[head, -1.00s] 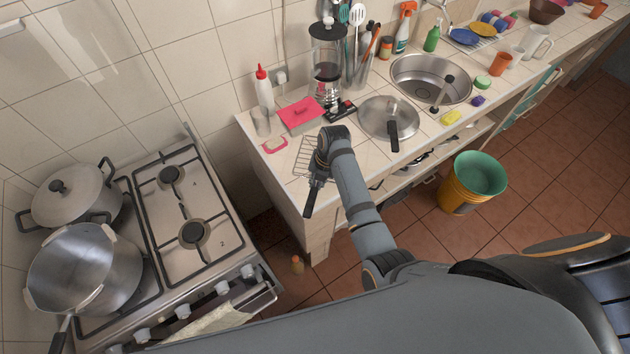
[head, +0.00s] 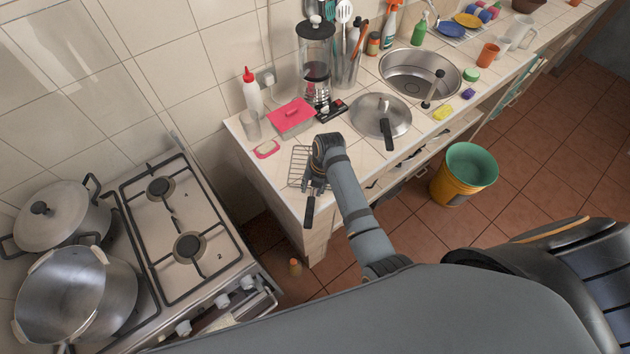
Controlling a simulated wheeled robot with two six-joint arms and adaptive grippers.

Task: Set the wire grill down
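The wire grill (head: 298,167) is a thin metal grid with a dark handle. It is at the left end of the counter, flat or nearly so; I cannot tell whether it touches the tiles. Its handle (head: 309,213) points toward the counter's front edge. My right gripper (head: 314,188) comes down over the grill at the handle's inner end and hides part of it. The fingers are at the handle, but they are too small to show whether they are closed on it. My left gripper is not in view.
A pink soap dish (head: 267,149), a red-lidded box (head: 291,118) and a glass (head: 250,125) stand behind the grill. A steel lid (head: 381,108) lies to its right. The stove (head: 190,225) with pots is at the left, across a gap from the counter (head: 262,172).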

